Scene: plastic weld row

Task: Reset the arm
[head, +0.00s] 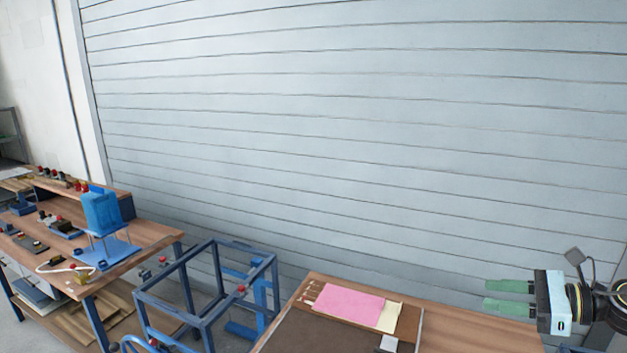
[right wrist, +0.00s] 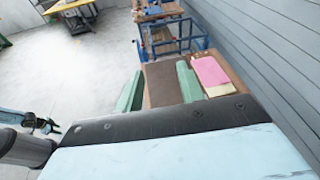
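My right gripper (head: 487,295) is at the right edge of the head view, level with the near table and to the right of the pink sheet. Its two green fingers point left and are apart, with nothing seen between them. In the right wrist view the same green fingers (right wrist: 159,86) are spread over the table, with the dark mat showing between them. My left gripper does not show in the head view. Dark and teal parts at the left edge of the right wrist view are too small to identify.
The near wooden table (head: 470,326) bears a dark mat (head: 308,335), a pink sheet (head: 346,301) and a yellow sheet (head: 389,317). A blue frame (head: 213,323) stands left of it. A cluttered workbench (head: 150,238) is farther left. A grey slatted wall (head: 350,140) closes the back.

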